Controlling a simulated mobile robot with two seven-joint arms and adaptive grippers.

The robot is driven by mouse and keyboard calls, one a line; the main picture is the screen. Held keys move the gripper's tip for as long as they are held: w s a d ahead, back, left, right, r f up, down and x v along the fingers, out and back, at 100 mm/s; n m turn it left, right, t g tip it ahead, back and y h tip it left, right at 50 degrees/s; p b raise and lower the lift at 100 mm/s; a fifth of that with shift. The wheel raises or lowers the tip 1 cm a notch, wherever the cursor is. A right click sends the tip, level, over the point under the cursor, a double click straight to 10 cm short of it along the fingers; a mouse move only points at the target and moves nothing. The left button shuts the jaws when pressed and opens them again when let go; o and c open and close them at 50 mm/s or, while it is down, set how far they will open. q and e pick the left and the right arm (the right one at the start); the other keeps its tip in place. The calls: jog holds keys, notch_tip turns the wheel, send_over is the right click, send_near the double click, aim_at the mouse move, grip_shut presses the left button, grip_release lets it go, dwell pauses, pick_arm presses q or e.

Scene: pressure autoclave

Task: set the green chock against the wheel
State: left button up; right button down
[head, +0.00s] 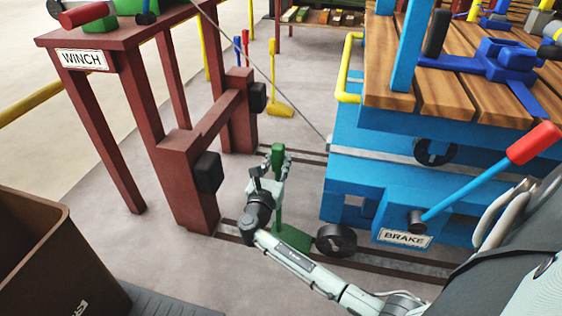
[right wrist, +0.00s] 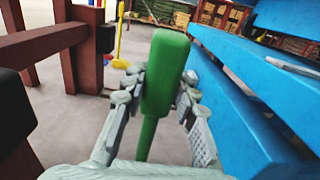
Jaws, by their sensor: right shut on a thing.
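The green chock is a wedge block (head: 292,238) at the foot of a tall green handle (head: 278,155). The block is low by the rail, just left of the dark cart wheel (head: 336,240). I cannot tell whether the block touches the wheel or rests fully on the rail. My right gripper (head: 270,172) is shut on the upper part of the handle, which stands near upright. In the right wrist view the handle's thick grip (right wrist: 166,75) is between the fingers; the block is hidden there. My left gripper is not in view.
The blue cart (head: 360,185) with its BRAKE panel (head: 404,238) and red-tipped lever (head: 535,143) stands right of the gripper. A dark red buffer frame with black pads (head: 208,172) stands left. A cable (head: 262,73) runs above the rails. A brown bin (head: 30,250) is lower left.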

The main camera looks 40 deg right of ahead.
dwell(0.3)
jog(key=c, duration=1.2)
grip_release()
